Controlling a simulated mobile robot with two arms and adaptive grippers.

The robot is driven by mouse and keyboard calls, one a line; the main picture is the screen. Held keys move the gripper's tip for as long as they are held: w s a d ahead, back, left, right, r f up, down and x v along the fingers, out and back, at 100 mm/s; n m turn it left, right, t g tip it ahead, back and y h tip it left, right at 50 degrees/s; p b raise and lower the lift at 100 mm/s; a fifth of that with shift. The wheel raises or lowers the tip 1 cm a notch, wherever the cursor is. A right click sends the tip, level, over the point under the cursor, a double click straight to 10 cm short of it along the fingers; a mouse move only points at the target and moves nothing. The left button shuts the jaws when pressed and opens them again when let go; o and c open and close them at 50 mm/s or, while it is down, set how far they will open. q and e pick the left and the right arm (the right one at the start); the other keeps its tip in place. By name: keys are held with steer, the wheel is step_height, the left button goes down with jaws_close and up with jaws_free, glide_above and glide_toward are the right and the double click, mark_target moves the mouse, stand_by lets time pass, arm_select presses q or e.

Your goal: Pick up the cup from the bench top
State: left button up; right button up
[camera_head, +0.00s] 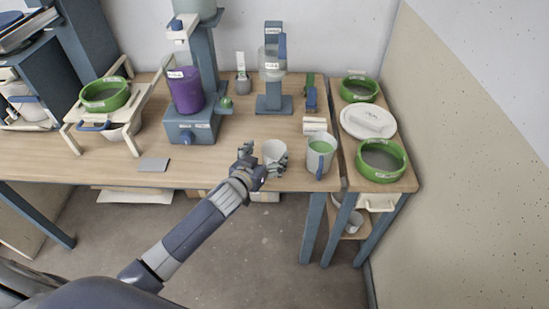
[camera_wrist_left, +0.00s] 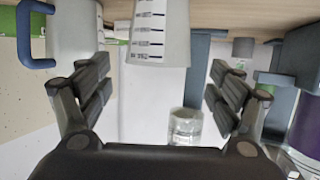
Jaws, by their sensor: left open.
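The cup (camera_head: 272,149) is white and stands near the front edge of the bench top (camera_head: 220,170). In the left wrist view, which looks upside down, the white cup (camera_wrist_left: 160,30) carries blue graduation marks and hangs at the top centre. My left gripper (camera_head: 263,162) is open at the near side of the cup. In the wrist view its two fingers (camera_wrist_left: 155,92) are spread wide, with the cup ahead in the gap, and nothing is held. The fingers partly hide the cup in the head view. My right gripper is not in view.
A white jug (camera_head: 320,152) with green contents and a blue handle stands close right of the cup. A purple container (camera_head: 186,91) sits on a blue-grey stand to the left. Green bowls (camera_head: 381,161) stand on the right side table. Bench left of the gripper is fairly clear.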

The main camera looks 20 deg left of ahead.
mark_target(278, 144)
arm_select(q)
steer(key=shift+f+p+x, duration=0.1)
steer(key=shift+p+x, duration=0.05)
steer(key=shift+x, duration=1.15)
steer(key=shift+f+p+x, duration=0.15)
steer(key=shift+x, duration=1.1)
steer(key=shift+d, duration=0.1)
steer(key=shift+s, duration=0.1)
steer(key=c, duration=1)
